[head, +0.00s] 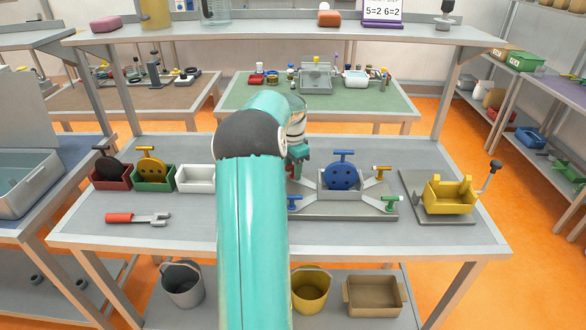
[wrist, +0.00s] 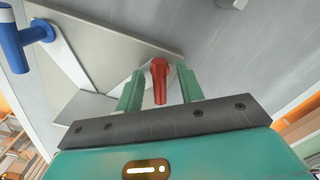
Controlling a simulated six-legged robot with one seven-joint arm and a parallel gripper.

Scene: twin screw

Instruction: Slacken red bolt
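The red bolt (wrist: 159,80) shows in the wrist view as a red handle near the corner of a grey plate (wrist: 110,40). My gripper (wrist: 158,88) is open, with one green finger on each side of the red handle and a gap on both sides. In the head view my gripper (head: 299,158) is over the left back of the fixture (head: 345,208), and my arm hides most of the red bolt. The fixture holds a blue disc (head: 341,176) upright.
Left on the table are red (head: 112,180), green (head: 154,180) and white (head: 196,179) boxes; the first two hold discs. A red-handled fork tool (head: 138,218) lies in front. A yellow box (head: 448,196) with a crank is right. A shelf (head: 290,36) spans above.

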